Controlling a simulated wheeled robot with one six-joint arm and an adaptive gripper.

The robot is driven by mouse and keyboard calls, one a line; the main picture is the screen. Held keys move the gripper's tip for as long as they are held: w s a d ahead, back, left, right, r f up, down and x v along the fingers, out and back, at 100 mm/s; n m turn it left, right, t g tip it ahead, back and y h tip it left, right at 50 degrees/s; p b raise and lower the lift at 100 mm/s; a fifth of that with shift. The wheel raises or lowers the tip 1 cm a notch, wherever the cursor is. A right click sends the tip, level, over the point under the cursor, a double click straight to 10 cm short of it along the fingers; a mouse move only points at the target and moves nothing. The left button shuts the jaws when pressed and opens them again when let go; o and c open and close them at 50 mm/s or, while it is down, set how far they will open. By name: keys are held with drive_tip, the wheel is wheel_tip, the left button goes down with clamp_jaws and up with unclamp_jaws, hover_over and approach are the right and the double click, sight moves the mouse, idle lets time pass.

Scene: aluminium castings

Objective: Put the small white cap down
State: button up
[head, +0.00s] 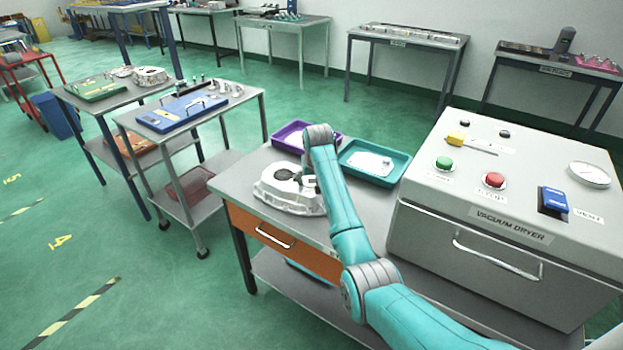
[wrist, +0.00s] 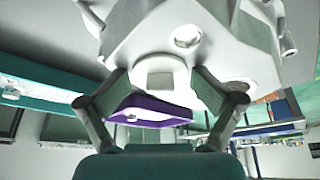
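The small white cap (wrist: 160,74) shows in the wrist view between the two fingertips of my gripper (wrist: 160,84), which appear to touch its sides. The large white casting (wrist: 205,40) fills the top of that view, close to the cap; I cannot tell whether they touch. In the head view the casting (head: 285,192) lies on the grey table (head: 236,175), with my wrist above its right side.
A purple tray (head: 280,138) and a teal tray (head: 392,174) holding white pieces stand behind the casting. The vacuum dryer (head: 480,252) stands close on the right. A cart with a blue case (head: 180,114) stands to the left.

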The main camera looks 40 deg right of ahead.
drive_tip(key=shift+r, duration=0.35)
drive_tip(key=v, duration=1.2)
drive_tip(key=shift+r, duration=0.4)
drive_tip(key=shift+s+a, duration=0.1)
